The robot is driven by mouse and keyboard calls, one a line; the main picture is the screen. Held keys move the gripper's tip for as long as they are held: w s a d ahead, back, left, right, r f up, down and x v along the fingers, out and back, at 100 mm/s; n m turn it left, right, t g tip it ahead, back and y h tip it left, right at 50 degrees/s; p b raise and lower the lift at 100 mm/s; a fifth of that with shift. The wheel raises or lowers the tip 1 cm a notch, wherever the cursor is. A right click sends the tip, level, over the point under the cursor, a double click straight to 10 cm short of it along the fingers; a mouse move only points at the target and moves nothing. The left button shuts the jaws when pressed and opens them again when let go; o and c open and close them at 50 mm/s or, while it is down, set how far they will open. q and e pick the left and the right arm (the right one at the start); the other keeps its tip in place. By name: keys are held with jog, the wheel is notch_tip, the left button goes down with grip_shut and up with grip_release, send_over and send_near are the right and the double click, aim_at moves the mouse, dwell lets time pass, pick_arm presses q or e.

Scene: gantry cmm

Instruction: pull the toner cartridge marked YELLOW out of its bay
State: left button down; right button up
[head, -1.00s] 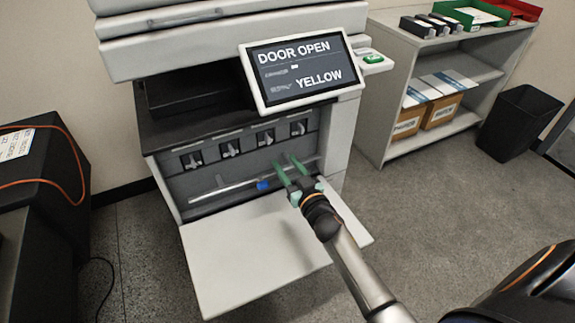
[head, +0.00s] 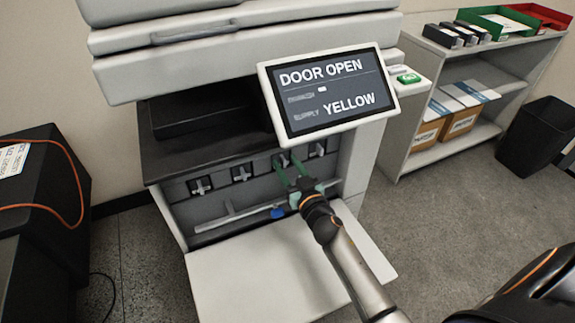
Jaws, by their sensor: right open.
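Several toner cartridges with pale handles sit in a row of dark bays inside the open printer (head: 165,215). From the left, handles show on the first cartridge (head: 200,187), the second cartridge (head: 241,175) and the third cartridge (head: 283,161); the rightmost cartridge (head: 318,150) is at the end. No colour marking is readable on them, so I cannot tell which is YELLOW. My right gripper (head: 288,167) is open, its green fingers pointing at the third cartridge and partly covering its surroundings. I cannot tell whether they touch it. My left gripper is not in view.
The printer screen (head: 330,92) reads DOOR OPEN and YELLOW. The lowered front door (head: 255,270) lies beneath my right arm. A bar (head: 235,216) with a blue end (head: 277,213) runs below the bays. A shelf (head: 395,150) and a black bin (head: 535,138) stand right.

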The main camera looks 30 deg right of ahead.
grip_shut()
dwell(0.3)
dwell(1.1)
